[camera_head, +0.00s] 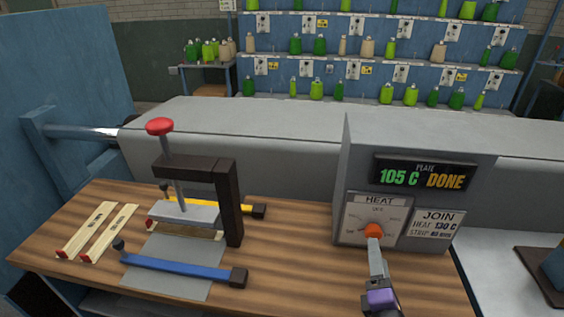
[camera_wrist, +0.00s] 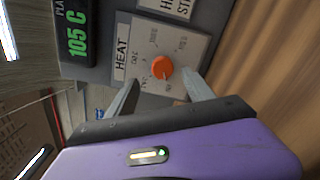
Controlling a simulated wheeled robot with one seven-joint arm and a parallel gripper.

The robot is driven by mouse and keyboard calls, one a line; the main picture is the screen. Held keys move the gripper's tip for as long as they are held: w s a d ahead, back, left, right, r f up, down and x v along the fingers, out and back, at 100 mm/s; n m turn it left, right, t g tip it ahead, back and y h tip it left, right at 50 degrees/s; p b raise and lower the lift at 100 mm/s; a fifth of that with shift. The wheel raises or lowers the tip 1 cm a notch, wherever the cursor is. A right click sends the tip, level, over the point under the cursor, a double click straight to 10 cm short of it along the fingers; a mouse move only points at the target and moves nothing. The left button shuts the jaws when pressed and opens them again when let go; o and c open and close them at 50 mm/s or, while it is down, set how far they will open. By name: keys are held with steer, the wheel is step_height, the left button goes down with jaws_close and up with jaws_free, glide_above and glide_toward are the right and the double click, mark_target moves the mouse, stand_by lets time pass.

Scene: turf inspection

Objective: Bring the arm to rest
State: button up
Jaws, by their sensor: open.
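My gripper (camera_head: 376,262) is in front of the grey heater box, close to the orange knob (camera_head: 373,230) on the HEAT dial. In the wrist view the gripper (camera_wrist: 160,98) has its two fingers spread apart, with the orange knob (camera_wrist: 162,67) beyond them and between their directions. Nothing is held. Whether a fingertip touches the knob is hard to tell. The display (camera_head: 423,175) on the box reads 105 C DONE. The arm behind the gripper runs off the bottom edge of the head view.
A press with a red knob (camera_head: 160,126) stands on the wooden bench (camera_head: 290,270), beside a blue-handled bar (camera_head: 185,268) and a yellow one (camera_head: 232,206). Two pale strips (camera_head: 108,232) lie at left. A JOIN card (camera_head: 436,224) is on the box. Shelves of bottles stand behind.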

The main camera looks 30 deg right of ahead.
steer(key=s+a+m+t+y, duration=0.1)
steer(key=s+a+m+y, duration=0.25)
steer(key=a, duration=0.25)
steer(key=s+a+m+t+y, duration=0.1)
steer(key=s+a+m+y, duration=0.1)
steer(key=a+m+y, duration=0.3)
steer(key=s+a+r+m+g, duration=0.1)
steer(key=s+a+m, duration=0.2)
steer(key=s, duration=0.7)
steer(key=s+a+m+g+y, duration=0.1)
steer(key=s+a+m, duration=0.3)
steer(key=s, duration=0.5)
steer(key=shift+s+r+m, duration=0.35)
steer(key=shift+m, duration=0.1)
steer(key=shift+a+y, duration=0.1)
steer(key=shift+y, duration=0.15)
